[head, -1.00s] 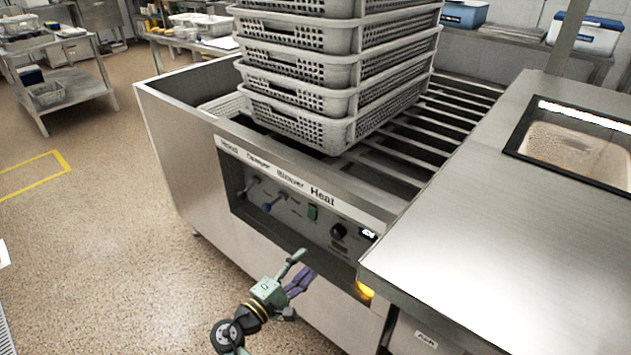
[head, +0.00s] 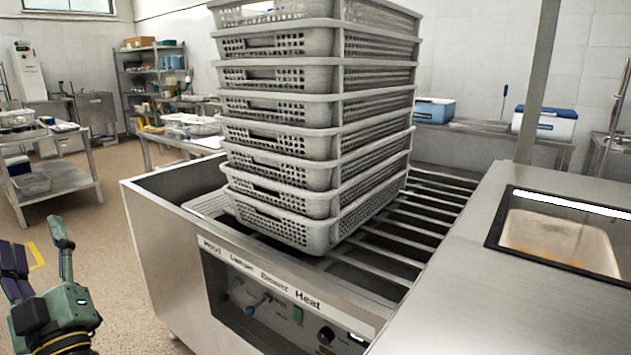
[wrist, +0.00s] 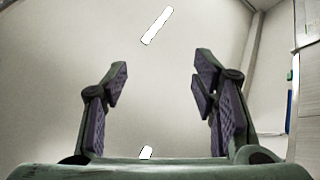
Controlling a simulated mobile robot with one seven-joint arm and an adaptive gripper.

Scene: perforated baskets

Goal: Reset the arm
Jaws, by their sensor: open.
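My gripper (head: 40,262) is at the lower left of the head view, pointing up, with its green and purple fingers apart. It is left of the metal conveyor unit (head: 165,255) and away from it. In the wrist view my gripper (wrist: 160,90) is open and empty. The rest of my arm is mostly out of view.
A tall stack of grey perforated baskets (head: 285,145) stands on the unit's slatted top. A control panel (head: 270,305) with knobs faces front. A steel counter (head: 450,300) is at right. Steel shelving carts (head: 60,195) stand at far left. Open floor (head: 110,235) lies between.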

